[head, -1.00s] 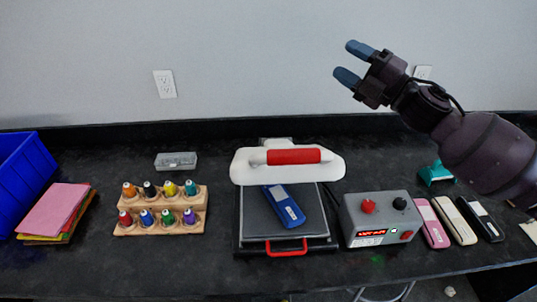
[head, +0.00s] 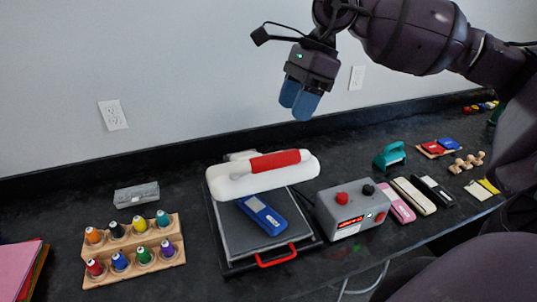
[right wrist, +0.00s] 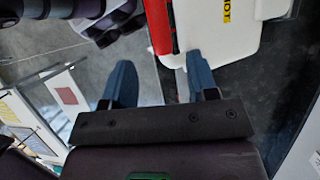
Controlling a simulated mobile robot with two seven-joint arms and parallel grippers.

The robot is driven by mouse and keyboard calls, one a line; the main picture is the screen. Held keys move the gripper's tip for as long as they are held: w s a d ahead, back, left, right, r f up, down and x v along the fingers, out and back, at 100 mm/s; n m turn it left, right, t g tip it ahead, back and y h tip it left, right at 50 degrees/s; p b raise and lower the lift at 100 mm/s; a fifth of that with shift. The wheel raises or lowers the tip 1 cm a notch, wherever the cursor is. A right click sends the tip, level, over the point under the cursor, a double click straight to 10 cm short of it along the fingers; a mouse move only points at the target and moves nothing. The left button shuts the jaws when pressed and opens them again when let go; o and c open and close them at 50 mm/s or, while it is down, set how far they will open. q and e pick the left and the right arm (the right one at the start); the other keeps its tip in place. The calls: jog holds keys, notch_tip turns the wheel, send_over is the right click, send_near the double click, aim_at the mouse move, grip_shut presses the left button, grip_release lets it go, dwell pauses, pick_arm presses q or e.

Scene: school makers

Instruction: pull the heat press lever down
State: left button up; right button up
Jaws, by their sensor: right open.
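The heat press stands on the black bench in the head view, with a white upper plate (head: 263,178) raised over a grey lower plate (head: 250,236). Its lever has a red grip (head: 275,160) along the top of the white plate. A blue case-like object (head: 262,214) lies on the lower plate. My right gripper (head: 299,106) is open and empty, fingers pointing down, above the right end of the red grip. In the right wrist view, the red grip (right wrist: 158,25) and white plate (right wrist: 222,25) lie beyond my open fingers (right wrist: 161,82). My left gripper is not visible.
A grey control box (head: 352,211) with red knobs stands right of the press. A wooden spool rack (head: 134,252) and a grey box (head: 136,195) are on the left. The wall is behind.

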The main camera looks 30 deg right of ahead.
aim_at(278, 155)
jog(key=p+x, duration=0.1)
jog(key=x, duration=1)
jog(key=shift+s+d, duration=0.15)
jog(key=shift+d, duration=0.05)
grip_shut()
